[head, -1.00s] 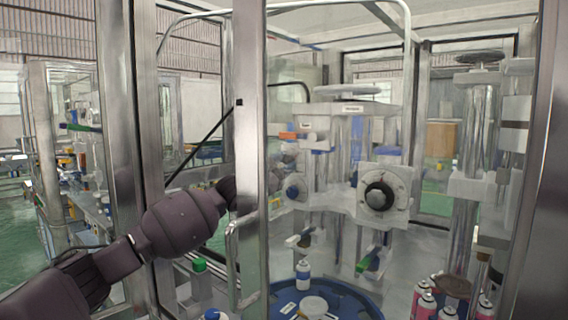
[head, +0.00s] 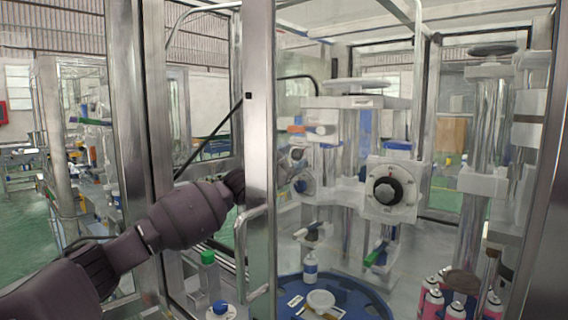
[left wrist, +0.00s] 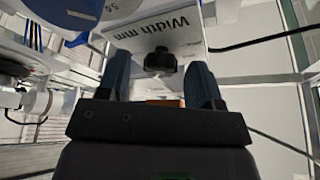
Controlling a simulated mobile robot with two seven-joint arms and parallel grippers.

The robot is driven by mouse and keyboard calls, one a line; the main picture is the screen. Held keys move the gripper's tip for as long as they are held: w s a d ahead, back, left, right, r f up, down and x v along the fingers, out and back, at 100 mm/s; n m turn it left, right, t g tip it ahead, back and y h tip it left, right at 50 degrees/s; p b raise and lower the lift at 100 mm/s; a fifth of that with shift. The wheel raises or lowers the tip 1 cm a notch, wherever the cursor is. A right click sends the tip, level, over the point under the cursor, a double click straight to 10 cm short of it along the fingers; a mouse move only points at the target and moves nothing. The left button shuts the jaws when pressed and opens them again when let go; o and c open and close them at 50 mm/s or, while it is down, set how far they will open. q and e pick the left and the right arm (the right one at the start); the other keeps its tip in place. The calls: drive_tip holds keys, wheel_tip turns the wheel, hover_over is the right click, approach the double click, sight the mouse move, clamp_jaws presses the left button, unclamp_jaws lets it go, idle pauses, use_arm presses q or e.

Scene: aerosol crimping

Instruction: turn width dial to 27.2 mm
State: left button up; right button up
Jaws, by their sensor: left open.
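My left gripper (head: 296,168) reaches past the metal door post to the left side of the crimping machine, partly hidden by the post. In the left wrist view its two fingers (left wrist: 161,84) are apart, with nothing held between them. A small black knob (left wrist: 160,60) shows beyond and between the fingertips, under a white plate lettered "Width mm" (left wrist: 157,32). I cannot tell whether the fingers touch the knob. My right gripper is not in view.
A black knob on a white dial plate (head: 388,190) faces front. A steel door post (head: 260,120) with a handle (head: 241,250) stands before my left arm. A blue round table (head: 345,300) with a small bottle (head: 310,268) is below. Pink-and-white cans (head: 433,300) stand lower right.

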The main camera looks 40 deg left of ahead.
use_arm(q)
drive_tip(key=b+v, duration=0.2)
drive_tip(key=v, duration=0.8)
drive_tip(key=shift+s, duration=0.35)
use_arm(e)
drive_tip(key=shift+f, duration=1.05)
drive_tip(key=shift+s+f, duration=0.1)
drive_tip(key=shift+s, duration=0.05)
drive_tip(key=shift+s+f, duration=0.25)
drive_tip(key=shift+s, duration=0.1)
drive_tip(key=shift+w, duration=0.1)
